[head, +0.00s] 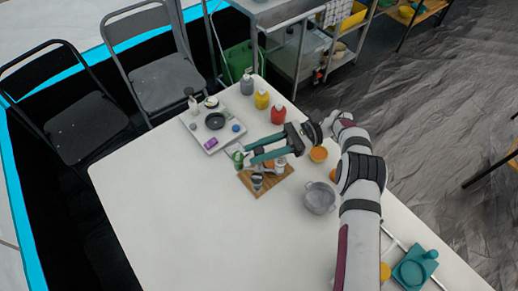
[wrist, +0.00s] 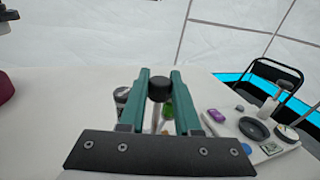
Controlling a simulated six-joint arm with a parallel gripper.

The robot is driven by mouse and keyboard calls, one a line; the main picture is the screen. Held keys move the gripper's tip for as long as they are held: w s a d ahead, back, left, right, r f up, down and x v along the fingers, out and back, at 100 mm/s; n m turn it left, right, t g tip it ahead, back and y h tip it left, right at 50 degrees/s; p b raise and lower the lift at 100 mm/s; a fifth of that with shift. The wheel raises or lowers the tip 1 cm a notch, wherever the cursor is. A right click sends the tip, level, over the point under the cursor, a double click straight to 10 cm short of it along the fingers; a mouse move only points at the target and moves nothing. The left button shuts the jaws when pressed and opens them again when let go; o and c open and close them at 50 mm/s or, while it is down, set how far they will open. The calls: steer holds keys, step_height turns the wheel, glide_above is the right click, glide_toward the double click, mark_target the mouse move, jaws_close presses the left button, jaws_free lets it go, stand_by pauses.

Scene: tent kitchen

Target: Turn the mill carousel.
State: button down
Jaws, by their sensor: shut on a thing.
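The mill carousel (head: 257,181) stands on a wooden board (head: 262,190) near the middle of the white table, with several small mills or jars around it. It is partly hidden under my gripper in the head view. My gripper (head: 248,157) reaches in from the right, its green fingers over the carousel. In the wrist view, my gripper (wrist: 160,84) has its fingers on either side of a black knob (wrist: 160,90) on a pale post, and is shut on it. A jar (wrist: 121,96) shows left of the fingers, and something green (wrist: 167,109) sits behind the post.
A white tray (head: 190,124) with a dark bowl and small items lies behind left. Grey (head: 247,85), yellow (head: 262,100) and red (head: 278,115) bottles stand behind. An orange bowl (head: 318,154) and a grey pot (head: 319,198) are to the right. The table's front left is clear.

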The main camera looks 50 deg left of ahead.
steer(key=c, duration=0.6)
jaws_free()
